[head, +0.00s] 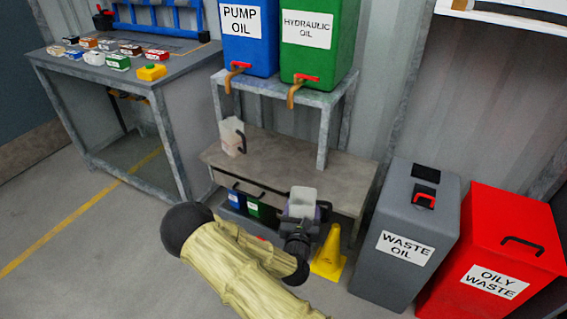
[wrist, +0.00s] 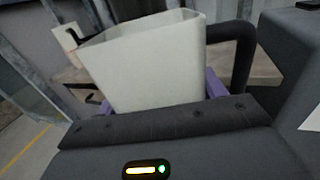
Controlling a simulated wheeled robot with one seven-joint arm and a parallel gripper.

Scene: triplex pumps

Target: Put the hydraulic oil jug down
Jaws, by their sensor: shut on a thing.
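A pale open-topped jug (head: 302,198), taken as the hydraulic oil jug, is in my gripper (head: 303,213), in front of the bench's right part. I cannot read a label on it. In the wrist view the jug (wrist: 145,65) stands nearly upright between the purple-edged jaws, its black handle to the right. The jaws are shut on it. Its underside is hidden by my gripper, so I cannot tell whether it touches anything. A second pale jug (head: 231,137) with a dark handle stands on the left part of the grey bench top (head: 285,165).
Pump oil (head: 248,55) and hydraulic oil (head: 312,60) tanks with taps stand on a raised rack. A yellow cone (head: 328,258), a waste oil bin (head: 404,285) and a red oily waste bin (head: 500,235) are at the right. The bench's middle is clear.

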